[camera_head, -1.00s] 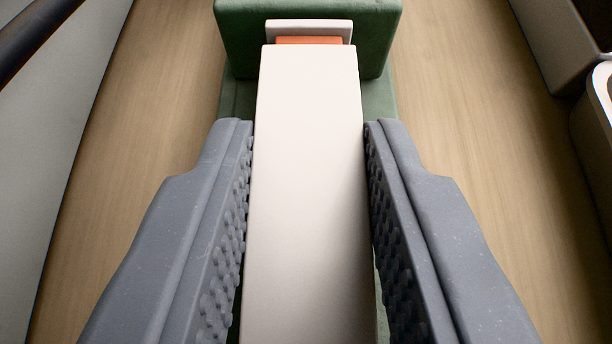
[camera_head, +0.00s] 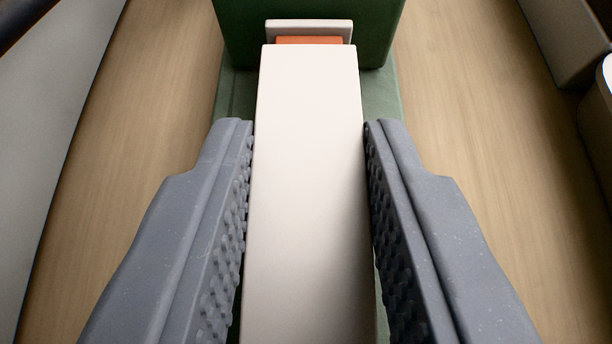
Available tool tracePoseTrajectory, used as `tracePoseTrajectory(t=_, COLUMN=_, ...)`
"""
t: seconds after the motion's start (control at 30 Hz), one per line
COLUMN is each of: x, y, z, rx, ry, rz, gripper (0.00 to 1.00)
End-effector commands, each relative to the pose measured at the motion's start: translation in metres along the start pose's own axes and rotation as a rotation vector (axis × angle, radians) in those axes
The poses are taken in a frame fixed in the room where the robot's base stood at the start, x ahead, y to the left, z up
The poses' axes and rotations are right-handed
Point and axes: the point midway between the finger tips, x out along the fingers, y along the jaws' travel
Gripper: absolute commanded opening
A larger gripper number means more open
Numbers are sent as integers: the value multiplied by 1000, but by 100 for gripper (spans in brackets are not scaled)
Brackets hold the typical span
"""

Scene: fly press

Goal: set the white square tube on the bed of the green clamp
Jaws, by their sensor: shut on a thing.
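The white square tube (camera_head: 307,190) runs lengthwise up the middle of the view, its near end cut off by the lower edge. An orange band (camera_head: 309,41) and a white end plate (camera_head: 309,26) show at its far end and keep their place with it. My gripper (camera_head: 308,127) is shut on the tube, one ridged grey finger along each side. The green clamp lies beneath and beyond: its upright block (camera_head: 385,35) stands behind the far end and its bed (camera_head: 236,97) shows beside the tube. The tube hides most of the bed; I cannot tell whether they touch.
A wooden surface (camera_head: 150,110) is bare on both sides of the clamp. A pale grey panel (camera_head: 50,130) runs along the left, with a dark bar at the top left corner. A grey box-like thing (camera_head: 565,35) stands at the upper right, with a rounded one below it.

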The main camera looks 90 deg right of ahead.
Motion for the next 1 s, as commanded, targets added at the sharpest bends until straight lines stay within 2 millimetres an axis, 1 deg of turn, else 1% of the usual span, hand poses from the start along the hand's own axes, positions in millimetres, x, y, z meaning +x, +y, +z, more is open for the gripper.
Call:
tracePoseTrajectory(t=0.43, x=0, y=0, z=0, rx=1, ry=0, rz=0, gripper=3)
tracePoseTrajectory(t=0.47, x=0, y=0, z=0, rx=1, ry=0, rz=0, gripper=30)
tracePoseTrajectory(t=0.5, x=0, y=0, z=0, rx=1, ry=0, rz=1, gripper=41)
tracePoseTrajectory(t=0.53, x=0, y=0, z=0, rx=1, ry=0, rz=1, gripper=49)
tracePoseTrajectory(t=0.57, x=0, y=0, z=0, rx=1, ry=0, rz=1, gripper=52)
tracePoseTrajectory(t=0.73, x=0, y=0, z=0, rx=1, ry=0, rz=1, gripper=52)
tracePoseTrajectory(t=0.77, x=0, y=0, z=0, rx=1, ry=-1, rz=1, gripper=55)
tracePoseTrajectory(t=0.8, x=0, y=0, z=0, rx=1, ry=-1, rz=1, gripper=66)
tracePoseTrajectory(t=0.83, x=0, y=0, z=0, rx=1, ry=-1, rz=1, gripper=74)
tracePoseTrajectory(t=1.0, x=0, y=0, z=0, rx=1, ry=0, rz=1, gripper=74)
